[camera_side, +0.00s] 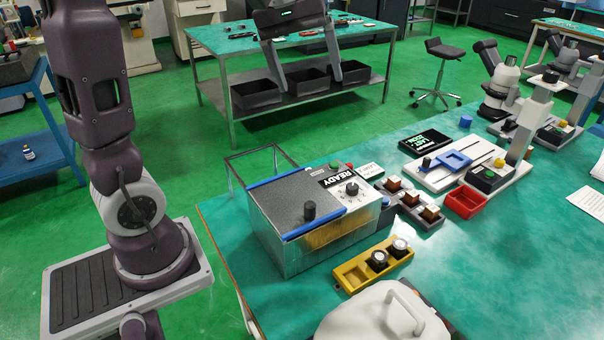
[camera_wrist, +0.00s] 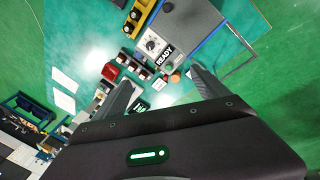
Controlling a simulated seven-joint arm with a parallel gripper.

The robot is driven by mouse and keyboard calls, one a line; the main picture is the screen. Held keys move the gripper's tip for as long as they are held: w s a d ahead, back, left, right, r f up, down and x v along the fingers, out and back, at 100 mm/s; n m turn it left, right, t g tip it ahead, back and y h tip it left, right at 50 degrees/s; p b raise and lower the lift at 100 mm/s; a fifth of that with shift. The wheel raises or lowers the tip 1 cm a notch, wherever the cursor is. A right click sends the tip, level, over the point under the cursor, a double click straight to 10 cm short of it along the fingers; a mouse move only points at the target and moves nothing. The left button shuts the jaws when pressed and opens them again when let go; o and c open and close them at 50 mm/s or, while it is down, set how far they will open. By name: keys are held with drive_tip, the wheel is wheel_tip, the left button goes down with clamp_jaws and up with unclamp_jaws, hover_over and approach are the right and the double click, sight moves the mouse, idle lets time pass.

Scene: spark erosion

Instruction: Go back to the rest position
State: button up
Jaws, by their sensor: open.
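My gripper (camera_side: 311,82) hangs high at the top of the side view, its two fingers spread apart with nothing between them. In the wrist view my gripper (camera_wrist: 160,76) also shows spread fingers, with the bench far below. The metal machine box (camera_side: 315,245) stands on the green bench with its grey lid down and a READY label. It also shows in the wrist view (camera_wrist: 187,25). My gripper is clear of the box and everything else on the bench.
A yellow holder (camera_side: 346,279) carries two round black-and-white pieces. A grey tray (camera_side: 432,223) holds copper-topped blocks beside a red bin (camera_side: 466,202). A blue frame (camera_side: 454,160) lies on a white plate, near a microscope (camera_side: 498,85).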

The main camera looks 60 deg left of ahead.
drive_tip(key=shift+o, duration=1.1)
drive_tip(key=w+a+f+n+g, duration=0.1)
drive_tip(key=w+a+f+n, duration=0.4)
drive_tip(key=w+a, duration=0.3)
drive_tip(key=a+f, duration=0.1)
drive_tip(key=a, duration=0.3)
drive_tip(key=shift+f, duration=0.3)
drive_tip(key=w+a+f+n+g, duration=0.1)
drive_tip(key=a+f, duration=0.3)
drive_tip(key=f, duration=0.5)
drive_tip(key=w+a+f+n+g, duration=0.1)
drive_tip(key=w+a+f, duration=0.1)
drive_tip(key=f, duration=0.7)
drive_tip(key=shift+a+f+n+y, duration=0.15)
drive_tip(key=shift+a+n+y, duration=0.25)
drive_tip(key=shift+a, duration=0.5)
